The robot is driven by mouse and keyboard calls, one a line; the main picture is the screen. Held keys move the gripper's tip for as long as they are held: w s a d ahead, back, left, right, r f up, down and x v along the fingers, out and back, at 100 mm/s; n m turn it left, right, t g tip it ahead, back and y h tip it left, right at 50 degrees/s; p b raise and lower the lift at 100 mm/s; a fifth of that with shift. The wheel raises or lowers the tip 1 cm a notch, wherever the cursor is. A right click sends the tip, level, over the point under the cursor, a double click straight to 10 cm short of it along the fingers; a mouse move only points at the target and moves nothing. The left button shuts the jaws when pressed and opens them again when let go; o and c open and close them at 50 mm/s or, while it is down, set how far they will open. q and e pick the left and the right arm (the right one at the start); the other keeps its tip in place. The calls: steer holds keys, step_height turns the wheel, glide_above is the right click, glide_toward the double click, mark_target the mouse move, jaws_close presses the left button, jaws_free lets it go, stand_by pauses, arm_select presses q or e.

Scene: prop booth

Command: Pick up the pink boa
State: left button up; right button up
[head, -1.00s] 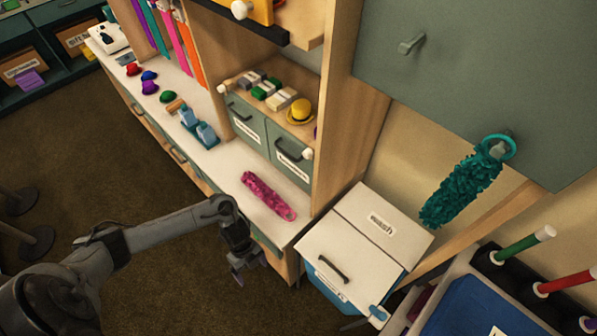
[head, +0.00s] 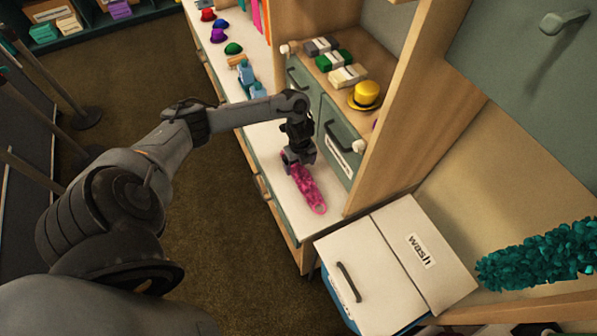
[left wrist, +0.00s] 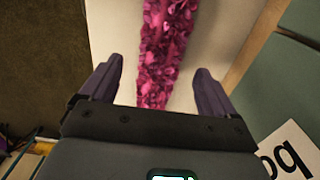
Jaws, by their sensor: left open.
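The pink boa (head: 308,188) lies lengthwise on the white counter in the head view, with a pink ring at its near end. Its far end is hidden under my left gripper (head: 298,164). In the left wrist view the boa (left wrist: 163,50) runs down between the two fingers of my left gripper (left wrist: 157,85). The fingers are open, one on each side of the boa, with white counter showing between each finger and the boa. I cannot tell how high the fingertips are above the counter. My right gripper is not in view.
A white-lidded wash bin (head: 370,268) stands right of the counter's near end. A teal boa (head: 535,257) hangs at the right. Green drawers (head: 338,140) and a wooden upright border the counter. Small hats and blue items stand farther along it.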

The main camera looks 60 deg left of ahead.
mark_target(300, 173)
arm_select(q)
steer(key=shift+w+d+f, duration=0.1)
steer(key=shift+d+f, duration=0.05)
steer(key=shift+f, duration=2.75)
steer(key=shift+c, duration=0.4)
steer(key=c, duration=1)
